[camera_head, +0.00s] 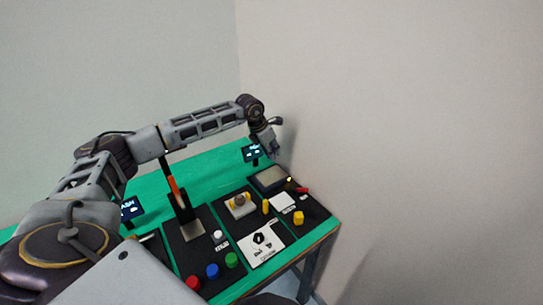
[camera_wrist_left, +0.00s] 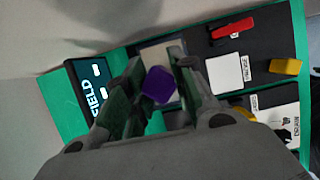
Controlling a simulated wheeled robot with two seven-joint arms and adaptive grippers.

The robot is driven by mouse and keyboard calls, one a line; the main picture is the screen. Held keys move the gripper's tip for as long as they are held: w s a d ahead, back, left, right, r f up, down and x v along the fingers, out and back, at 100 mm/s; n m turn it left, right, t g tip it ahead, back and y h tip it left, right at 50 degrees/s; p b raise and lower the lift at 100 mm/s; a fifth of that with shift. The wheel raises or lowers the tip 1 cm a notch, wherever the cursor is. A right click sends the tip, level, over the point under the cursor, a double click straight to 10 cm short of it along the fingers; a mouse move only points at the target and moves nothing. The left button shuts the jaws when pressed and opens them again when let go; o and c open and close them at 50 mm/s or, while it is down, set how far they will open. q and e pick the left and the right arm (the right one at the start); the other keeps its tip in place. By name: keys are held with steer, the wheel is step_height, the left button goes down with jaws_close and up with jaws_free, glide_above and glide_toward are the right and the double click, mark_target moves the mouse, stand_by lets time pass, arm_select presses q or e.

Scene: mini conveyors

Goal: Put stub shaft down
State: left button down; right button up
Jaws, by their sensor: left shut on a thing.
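My left gripper (camera_head: 273,150) hangs at the end of my arm above the far right part of the green table. In the left wrist view its fingers (camera_wrist_left: 157,88) are closed around a purple piece (camera_wrist_left: 158,85), seemingly the stub shaft. Behind the piece, a pale framed pad (camera_wrist_left: 161,56) shows between the fingers. That pad (camera_head: 271,179) also shows in the head view, below the gripper. I cannot tell how high the piece is above it. The piece itself is not clear in the head view. My right gripper is not in view.
The green table (camera_head: 180,172) carries black mats with coloured parts, including a red piece (camera_wrist_left: 233,28), a yellow block (camera_wrist_left: 285,66) and a white square (camera_wrist_left: 224,73). A small dark screen (camera_wrist_left: 90,88) stands beside the gripper. A wall is close behind.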

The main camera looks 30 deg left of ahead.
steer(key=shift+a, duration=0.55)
arm_select(q)
steer(key=shift+d+f, duration=0.1)
steer(key=shift+d, duration=0.4)
steer(key=s+d+f+m+b, duration=0.1)
steer(key=s+d+m, duration=0.1)
steer(key=d, duration=0.8)
steer(key=s+d+f+m+h+b, duration=0.1)
steer(key=s+d, duration=0.3)
steer(key=d, duration=0.7)
steer(key=shift+d+f+m+g+h+b, duration=0.2)
steer(key=shift+f+m+g+h+b, duration=0.15)
steer(key=shift+m, duration=0.35)
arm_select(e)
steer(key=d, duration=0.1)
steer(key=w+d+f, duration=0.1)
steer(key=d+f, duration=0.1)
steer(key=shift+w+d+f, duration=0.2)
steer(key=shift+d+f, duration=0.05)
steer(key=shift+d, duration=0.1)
